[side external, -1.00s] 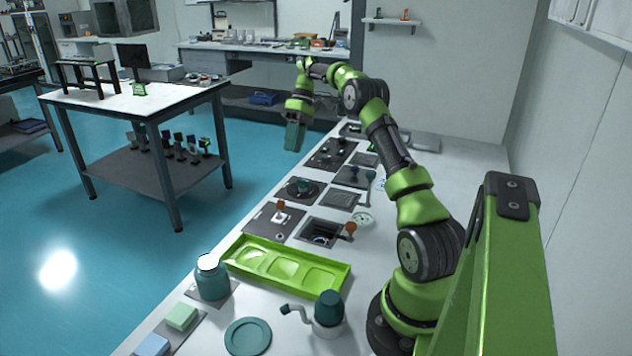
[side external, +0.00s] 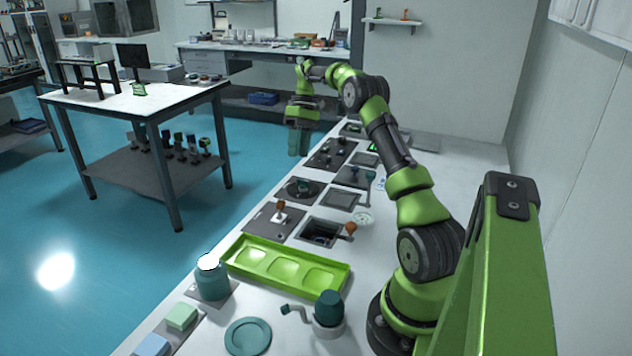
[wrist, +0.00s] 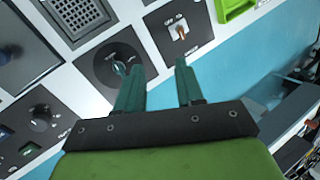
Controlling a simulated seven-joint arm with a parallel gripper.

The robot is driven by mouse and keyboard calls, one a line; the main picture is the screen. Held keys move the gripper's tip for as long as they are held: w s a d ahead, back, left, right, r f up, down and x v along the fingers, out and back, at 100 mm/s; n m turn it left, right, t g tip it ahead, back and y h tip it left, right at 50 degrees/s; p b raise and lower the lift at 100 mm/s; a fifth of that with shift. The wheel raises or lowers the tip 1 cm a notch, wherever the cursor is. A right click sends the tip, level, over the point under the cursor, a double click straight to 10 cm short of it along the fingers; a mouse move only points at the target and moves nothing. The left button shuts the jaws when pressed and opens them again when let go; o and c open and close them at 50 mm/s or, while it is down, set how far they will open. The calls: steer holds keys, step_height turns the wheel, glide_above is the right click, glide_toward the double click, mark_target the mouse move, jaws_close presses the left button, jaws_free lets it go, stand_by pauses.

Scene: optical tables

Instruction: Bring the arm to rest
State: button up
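My gripper (side external: 299,145) hangs over the far left edge of the white bench (side external: 440,180) in the side external view, clear of the panels. Its teal fingers point down. In the wrist view the two fingers of my gripper (wrist: 159,71) stand apart with nothing between them. Beyond them show a dark knob panel (wrist: 103,66) and a panel with an orange-tipped toggle switch (wrist: 178,28).
A green tray (side external: 240,262), a teal jar (side external: 212,281), a teal-topped grinder with a crank (side external: 328,312) and a teal plate (side external: 248,337) stand at the near end. Several control panels line the bench. Blue floor (side external: 253,200) lies open to the left.

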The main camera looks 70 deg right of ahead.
steer(key=s+a+r+m+t+h, duration=0.15)
steer(key=a+r, duration=0.25)
steer(key=a, duration=0.5)
steer(key=a+r+m+t+h, duration=0.1)
steer(key=a+r+h, duration=0.25)
steer(key=a, duration=0.55)
steer(key=s+a+r+t+y, duration=0.1)
steer(key=s+a+t, duration=0.1)
steer(key=s+a, duration=0.5)
steer(key=s+a+r+n+t+y, duration=0.1)
steer(key=s+a+r+t, duration=0.1)
steer(key=s+a, duration=0.4)
steer(key=a+t, duration=0.1)
steer(key=a, duration=0.4)
steer(key=shift+s+a, duration=0.25)
steer(key=shift+s, duration=0.15)
